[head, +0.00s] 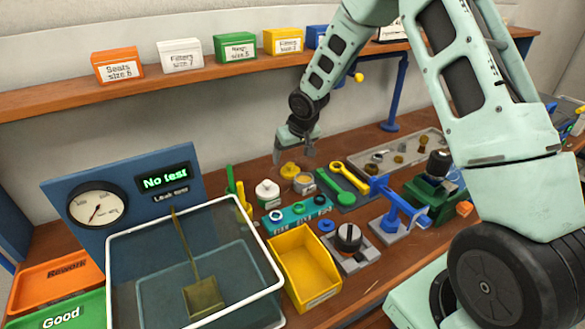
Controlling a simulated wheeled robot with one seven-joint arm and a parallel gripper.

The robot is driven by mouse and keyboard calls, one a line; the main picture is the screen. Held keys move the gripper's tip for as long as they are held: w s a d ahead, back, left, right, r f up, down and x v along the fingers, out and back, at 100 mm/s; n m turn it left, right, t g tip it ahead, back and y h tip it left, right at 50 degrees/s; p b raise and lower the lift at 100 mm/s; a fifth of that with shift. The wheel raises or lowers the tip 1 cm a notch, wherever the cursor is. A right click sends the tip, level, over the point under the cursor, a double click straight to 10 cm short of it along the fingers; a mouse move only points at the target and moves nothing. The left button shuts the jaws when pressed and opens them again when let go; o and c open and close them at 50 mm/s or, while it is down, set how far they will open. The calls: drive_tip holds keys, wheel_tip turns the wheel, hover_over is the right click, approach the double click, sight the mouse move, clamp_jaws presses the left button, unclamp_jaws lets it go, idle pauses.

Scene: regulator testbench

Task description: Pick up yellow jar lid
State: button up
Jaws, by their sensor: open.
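The yellow jar lid (289,170) lies on the wooden bench, behind and slightly left of an open jar (304,184) with a tan top. My gripper (295,154) points down above the bench, just above and behind the lid in the picture. Its jaws are open and I see nothing between them. It looks apart from the lid, but the exact height gap is hard to judge.
A green and yellow wrench set (341,185) lies to the right, beside a grey parts tray (408,152). A yellow bin (303,268) and a clear water tank (110,290) stand in front. A shelf (60,110) with labelled boxes runs behind.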

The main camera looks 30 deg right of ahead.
sight(290, 164)
drive_tip(key=shift+d+p+x, duration=0.15)
drive_tip(key=shift+p+x, duration=0.35)
drive_tip(key=shift+x, duration=1.15)
drive_tip(key=shift+d+p+x, duration=0.15)
drive_tip(key=shift+p+x, duration=0.3)
drive_tip(key=shift+x, duration=1.25)
drive_tip(key=c, duration=0.9)
